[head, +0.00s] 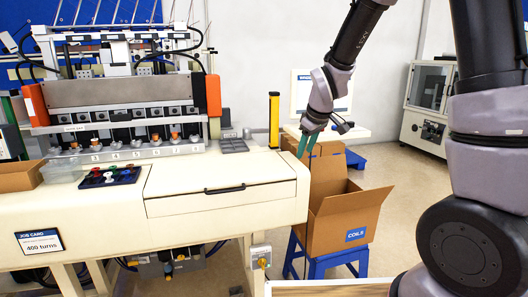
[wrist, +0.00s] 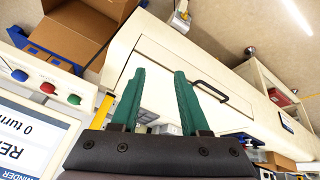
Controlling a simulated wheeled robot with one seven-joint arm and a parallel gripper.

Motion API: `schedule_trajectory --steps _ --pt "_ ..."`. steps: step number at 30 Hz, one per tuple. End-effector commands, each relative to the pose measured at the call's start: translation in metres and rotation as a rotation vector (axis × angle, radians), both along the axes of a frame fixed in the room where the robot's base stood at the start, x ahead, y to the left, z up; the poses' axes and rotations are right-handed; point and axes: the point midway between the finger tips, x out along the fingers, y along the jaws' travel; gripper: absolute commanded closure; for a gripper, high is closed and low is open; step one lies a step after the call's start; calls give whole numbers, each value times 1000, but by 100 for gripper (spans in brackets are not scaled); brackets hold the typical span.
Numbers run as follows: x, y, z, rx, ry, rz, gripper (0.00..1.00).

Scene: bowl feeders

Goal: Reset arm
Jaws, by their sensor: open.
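My gripper (head: 307,146) hangs from my arm in the head view, in front of or over the back of the open cardboard box; I cannot tell how close it is. Its green fingers also show in the wrist view (wrist: 159,72), spread apart with nothing between them. The cardboard box labelled COILS (head: 338,222) stands open on a blue stool (head: 328,262), right of the cream workbench (head: 230,178).
A yellow post (head: 274,119) rises near the bench's right end. A white cabinet (head: 430,100) stands behind at right. Floor between is open.

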Motion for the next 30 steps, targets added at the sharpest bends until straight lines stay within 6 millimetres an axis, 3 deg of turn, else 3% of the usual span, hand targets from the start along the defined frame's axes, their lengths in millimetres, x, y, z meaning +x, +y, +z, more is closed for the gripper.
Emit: schedule_trajectory --steps 1,6,15,21,25,30 --pt "-9 -15 26 49 -7 -75 55" --pt "-50 -54 89 197 4 -313 55" --pt "-147 -105 165 438 6 -697 55" --pt "-201 -117 183 549 4 -875 55" --pt "-217 -119 187 582 2 -930 55" --pt "-221 -119 187 590 4 -943 55"
